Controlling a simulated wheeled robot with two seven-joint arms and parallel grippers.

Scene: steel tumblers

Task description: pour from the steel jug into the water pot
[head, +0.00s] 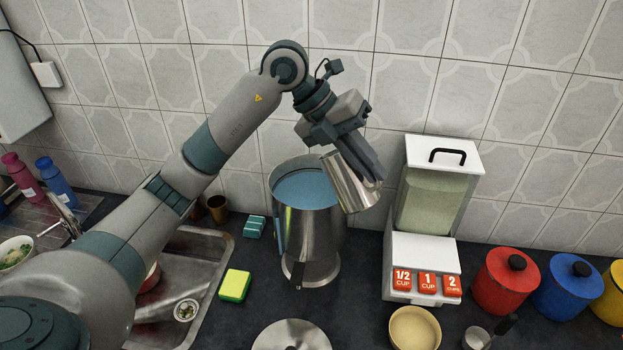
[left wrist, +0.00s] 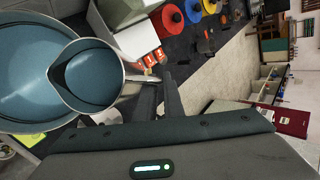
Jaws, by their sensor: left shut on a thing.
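The steel jug (head: 347,184) is tilted, its mouth toward the water pot on its left. My left gripper (head: 364,158) is shut on the jug at its right side, above the counter. The water pot (head: 310,240) is a tall steel vessel standing upright on the counter, with a blue surface inside. In the left wrist view the jug (left wrist: 90,78) has a bluish inside, and its pointed lip overlaps the rim of the pot (left wrist: 25,65). I cannot make out a falling stream. My right gripper is not in view.
A white dispenser (head: 430,250) with measure labels stands close right of the pot. A lid (head: 291,337) lies in front, and a yellow-green sponge (head: 235,286) lies left of it near the sink (head: 185,275). Red (head: 504,283) and blue (head: 566,290) canisters stand at the right.

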